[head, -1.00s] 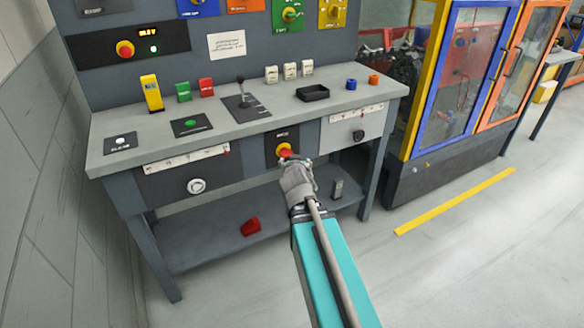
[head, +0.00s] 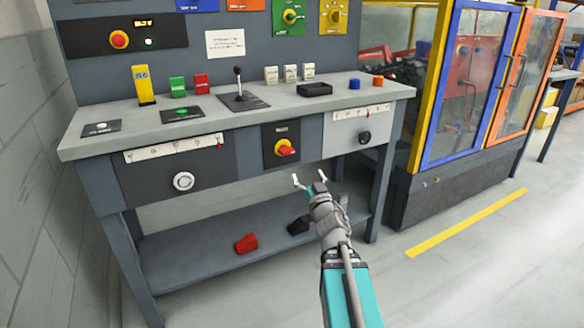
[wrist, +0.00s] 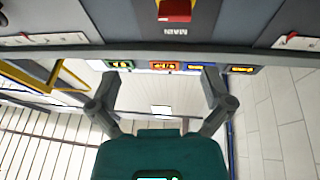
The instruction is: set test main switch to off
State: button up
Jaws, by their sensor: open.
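The main switch (head: 286,148) is a red rotary handle on a yellow plate, set in a dark panel on the bench front. Its handle looks slanted to the right in the head view; its position mark is too small to read. In the wrist view the red handle (wrist: 175,11) shows at the top edge, above an upside-down label reading MAIN. My gripper (head: 309,178) is open and empty, below and slightly right of the switch, apart from it. In the wrist view its fingers (wrist: 160,80) are spread with nothing between them.
The bench top (head: 130,117) overhangs the switch panel. A black lever (head: 239,88), an open black tray (head: 314,89) and several coloured blocks stand on it. A red block (head: 246,243) and a dark block (head: 298,225) lie on the lower shelf (head: 200,265). Floor to the right is clear.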

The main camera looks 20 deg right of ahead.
aim_at(288, 150)
jog(key=shift+s+a+f+n+t+y+b, duration=0.2)
jog(key=shift+s+f+n+y+b, duration=0.1)
jog(key=shift+f+n+y+b, duration=0.3)
jog(key=shift+s+a+f+n+t+y+b, duration=0.1)
jog(key=shift+s+f+n+t+y+b, duration=0.2)
jog(key=shift+f+y+b, duration=0.45)
jog(key=shift+w+r, duration=0.1)
jog(key=shift+w, duration=0.05)
jog(key=p+x, duration=0.5)
jog(key=x, duration=0.8)
jog(key=shift+w, duration=0.3)
jog(key=shift+c, duration=0.3)
jog(key=c, duration=1.1)
jog(key=shift+o, duration=0.4)
jog(key=shift+d, duration=0.35)
jog(key=shift+a, duration=0.2)
jog(key=shift+c, duration=0.3)
